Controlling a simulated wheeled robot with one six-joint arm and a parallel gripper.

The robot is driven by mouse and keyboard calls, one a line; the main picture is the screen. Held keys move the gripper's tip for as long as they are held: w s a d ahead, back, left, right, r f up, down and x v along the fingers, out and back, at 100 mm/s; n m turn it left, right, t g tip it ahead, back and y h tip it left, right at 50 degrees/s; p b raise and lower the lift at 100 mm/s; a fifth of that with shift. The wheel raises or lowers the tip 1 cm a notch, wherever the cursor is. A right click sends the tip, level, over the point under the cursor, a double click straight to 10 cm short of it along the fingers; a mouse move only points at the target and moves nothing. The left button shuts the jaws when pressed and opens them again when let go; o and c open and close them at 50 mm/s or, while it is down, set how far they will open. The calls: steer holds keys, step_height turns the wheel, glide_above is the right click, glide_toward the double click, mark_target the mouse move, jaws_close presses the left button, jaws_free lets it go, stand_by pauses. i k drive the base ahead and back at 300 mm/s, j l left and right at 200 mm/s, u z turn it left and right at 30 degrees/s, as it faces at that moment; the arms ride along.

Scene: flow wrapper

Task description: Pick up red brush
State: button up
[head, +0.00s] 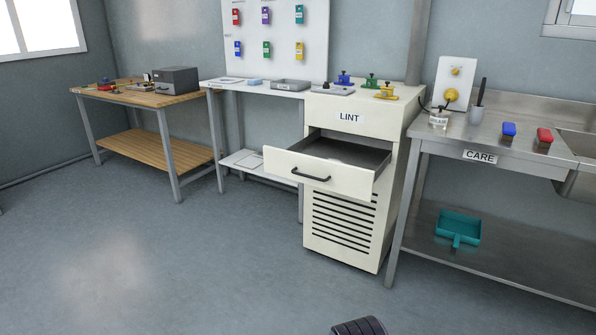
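The red brush (544,138) lies on the steel table marked CARE (470,133), towards its right side and close to the sink. It has a red top and a brownish lower part. A similar blue brush (508,131) lies to its left, with a gap between them. My gripper's fingers do not show in the head view. Only a dark ribbed part shows at the bottom edge, and I cannot tell what it is.
The cream LINT cabinet (320,222) has its drawer (330,173) pulled open into the room. A bottle (438,118), a dark cup with a tool (476,115) and the sink (577,150) flank the brushes. A teal dustpan (458,228) lies on the lower shelf. The front floor is clear.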

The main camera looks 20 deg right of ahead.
mark_target(545, 138)
steer(key=z, duration=1.75)
